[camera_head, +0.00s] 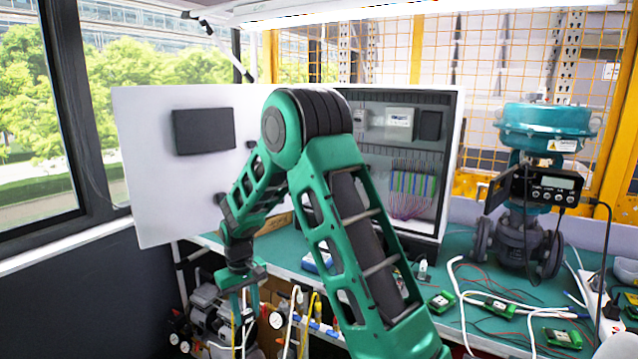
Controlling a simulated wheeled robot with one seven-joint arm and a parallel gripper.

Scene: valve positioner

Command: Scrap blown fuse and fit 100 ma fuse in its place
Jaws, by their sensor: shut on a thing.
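My gripper (240,300) points down at the lower left, in front of the bench's left end and below the bench top's level in the picture. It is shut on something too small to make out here. I cannot pick out the blown fuse or the 100 mA fuse. The open cabinet (452,150) stands on the bench, with a row of coloured terminals and wires (414,184) inside. My arm hides the cabinet's left part and some of the bench.
The cabinet's white door (150,150) swings out to the left, close behind my arm. A teal valve actuator with a positioner (548,185) stands at the right of the green bench (455,320). Green modules (562,338), red leads and white cables lie there. Machinery (205,315) stands below left.

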